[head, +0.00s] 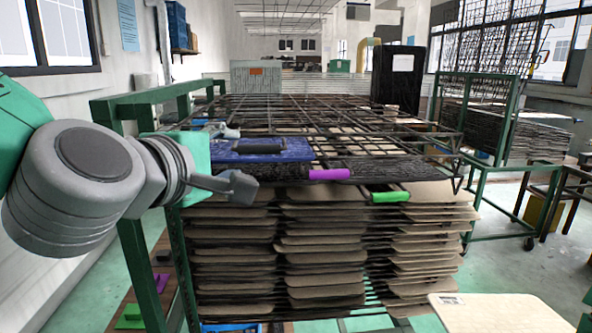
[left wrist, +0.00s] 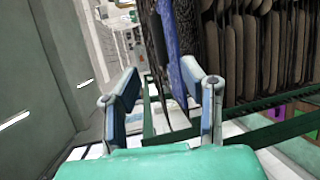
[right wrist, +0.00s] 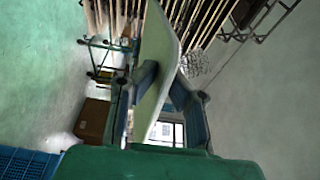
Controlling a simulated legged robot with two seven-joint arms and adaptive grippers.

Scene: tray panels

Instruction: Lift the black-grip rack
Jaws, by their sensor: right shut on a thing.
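The rack with the black grip (head: 258,149) is a blue panel (head: 290,152) lying flat at the front left of the wire stack. In the left wrist view the blue panel (left wrist: 174,72) stands nearly upright in the picture, beyond and between the fingers. My left gripper (head: 235,160) is at the panel's left end, with its fingers apart, one higher and one lower. It also shows in the left wrist view (left wrist: 160,72); I cannot tell whether it touches the panel. My right gripper (right wrist: 158,88) is shut on a pale board (right wrist: 156,52); it is outside the head view.
A dark rack with a purple grip (head: 329,175) lies just below and right. A green grip (head: 390,197) is lower. Stacked brown boards (head: 325,245) fill the green-framed cart (head: 140,255). A cream board (head: 500,312) shows at the lower right.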

